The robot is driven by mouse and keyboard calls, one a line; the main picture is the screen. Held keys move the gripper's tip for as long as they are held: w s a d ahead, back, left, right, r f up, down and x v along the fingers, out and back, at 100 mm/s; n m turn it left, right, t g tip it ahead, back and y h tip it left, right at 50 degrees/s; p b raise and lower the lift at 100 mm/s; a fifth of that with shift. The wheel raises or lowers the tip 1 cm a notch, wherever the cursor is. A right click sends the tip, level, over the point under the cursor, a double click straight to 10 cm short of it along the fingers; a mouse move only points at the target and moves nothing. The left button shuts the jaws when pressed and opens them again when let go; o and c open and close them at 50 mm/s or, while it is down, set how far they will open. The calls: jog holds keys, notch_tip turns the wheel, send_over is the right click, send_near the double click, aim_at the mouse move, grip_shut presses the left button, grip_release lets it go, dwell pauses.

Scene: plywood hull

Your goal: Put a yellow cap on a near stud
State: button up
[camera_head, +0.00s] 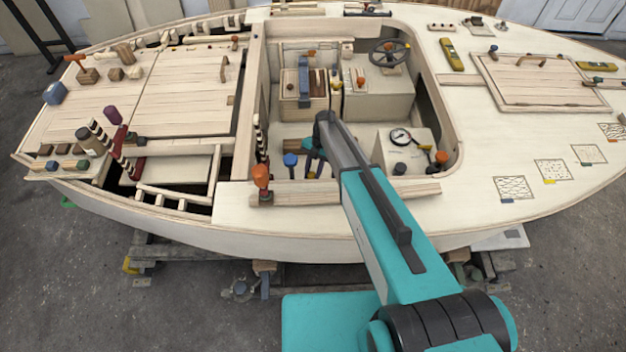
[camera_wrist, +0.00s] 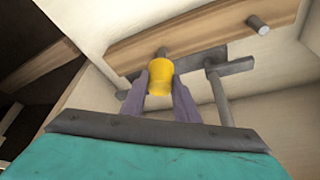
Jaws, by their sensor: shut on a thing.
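In the wrist view my gripper (camera_wrist: 160,88) is shut on a yellow cap (camera_wrist: 159,75), which sits between its two grey-purple fingers. A grey stud (camera_wrist: 162,51) shows right behind the cap, on a wooden strip (camera_wrist: 195,27). I cannot tell whether cap and stud touch. A second, bare stud (camera_wrist: 258,25) sticks out of the strip further right. In the head view my gripper (camera_head: 312,152) is down in the cockpit opening, mostly hidden by my arm.
A grey bar (camera_wrist: 215,65) with a post lies close to the right of the cap. In the head view a blue-topped item (camera_head: 290,160) is left of my gripper. An orange-topped item (camera_head: 260,176) stands by the cockpit's near edge. A gauge (camera_head: 400,137) is to the right.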

jog(key=shift+f, duration=0.7)
jog(key=shift+f, duration=0.1)
jog(key=shift+f+p, duration=1.05)
jog(key=shift+f, duration=0.75)
jog(key=shift+f, duration=0.15)
jog(key=o, duration=1)
jog(key=shift+r, duration=0.25)
jog(key=shift+b+v, duration=2.85)
jog(key=shift+v, duration=3.1)
